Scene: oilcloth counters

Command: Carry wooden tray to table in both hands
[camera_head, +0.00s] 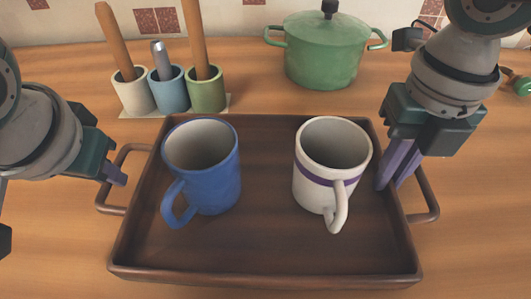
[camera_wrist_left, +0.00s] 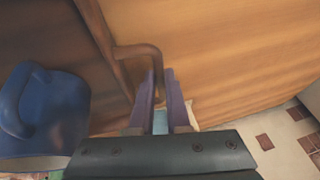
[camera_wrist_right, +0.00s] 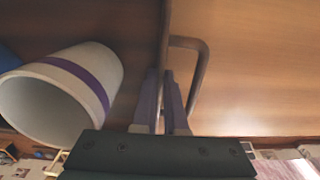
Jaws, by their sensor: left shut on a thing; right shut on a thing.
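The dark wooden tray (camera_head: 262,246) lies level in front of me, with a loop handle at each end. A blue mug (camera_head: 203,168) stands upright on its left half. A white mug with a purple band (camera_head: 327,176) stands upright on its right half. My left gripper (camera_head: 114,174) is shut on the tray's left handle (camera_wrist_left: 140,52). My right gripper (camera_head: 396,174) is shut on the tray's right side; in the right wrist view its fingers straddle the rim beside the right handle (camera_wrist_right: 202,62). The gripped spots are partly hidden by the fingers.
Behind the tray, cream (camera_head: 134,95), blue (camera_head: 169,92) and green (camera_head: 207,93) cups stand on a pale base, holding wooden-handled and metal-tipped tools. A green lidded pot (camera_head: 323,55) stands at the back right.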

